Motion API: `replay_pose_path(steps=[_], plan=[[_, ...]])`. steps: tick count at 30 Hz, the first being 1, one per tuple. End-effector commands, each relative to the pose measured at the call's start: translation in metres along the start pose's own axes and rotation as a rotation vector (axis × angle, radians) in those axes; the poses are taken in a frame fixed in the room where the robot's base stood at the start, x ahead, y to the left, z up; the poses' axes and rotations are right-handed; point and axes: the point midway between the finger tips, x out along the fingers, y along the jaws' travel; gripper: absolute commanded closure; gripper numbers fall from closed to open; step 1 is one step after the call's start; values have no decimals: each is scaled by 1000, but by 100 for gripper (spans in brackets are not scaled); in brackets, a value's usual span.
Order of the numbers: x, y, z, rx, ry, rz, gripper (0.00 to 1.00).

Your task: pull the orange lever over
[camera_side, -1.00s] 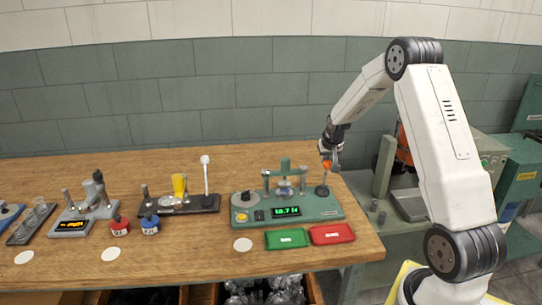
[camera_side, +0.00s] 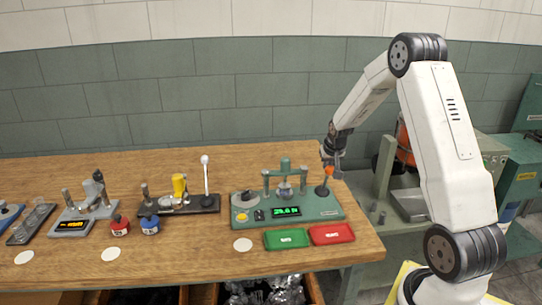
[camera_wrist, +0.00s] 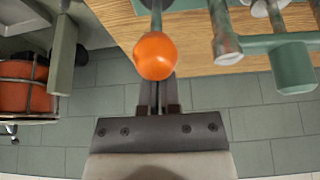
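The orange lever's round knob (camera_side: 328,171) sits on a short stem at the right end of the green coiler (camera_side: 318,207). The knob fills the middle of the wrist view (camera_wrist: 155,56), with its stem running up to the machine. My gripper (camera_side: 336,163) is at the knob, slightly above and right of it in the side view. In the wrist view its two dark fingers (camera_wrist: 158,95) are close together and run in behind the knob. The knob hides the fingertips, so I cannot tell if they touch it. The coiler's display (camera_side: 287,211) is lit green.
Left of the coiler stands a dark device with a white-knobbed lever (camera_side: 205,160). A green tray (camera_side: 286,239) and a red tray (camera_side: 332,234) lie in front. The coiler's posts (camera_wrist: 225,35) are close beside the knob. The table's right edge is near.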

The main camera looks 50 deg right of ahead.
Motion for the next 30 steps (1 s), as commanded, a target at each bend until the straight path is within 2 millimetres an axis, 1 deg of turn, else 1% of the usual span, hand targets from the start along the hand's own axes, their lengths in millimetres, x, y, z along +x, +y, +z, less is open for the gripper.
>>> replay_pose_path(steps=[8,17,30], plan=[[-1,0,8,0,-2,0,100],[-1,0,6,0,2,0,100],[4,0,-4,0,2,0,100]])
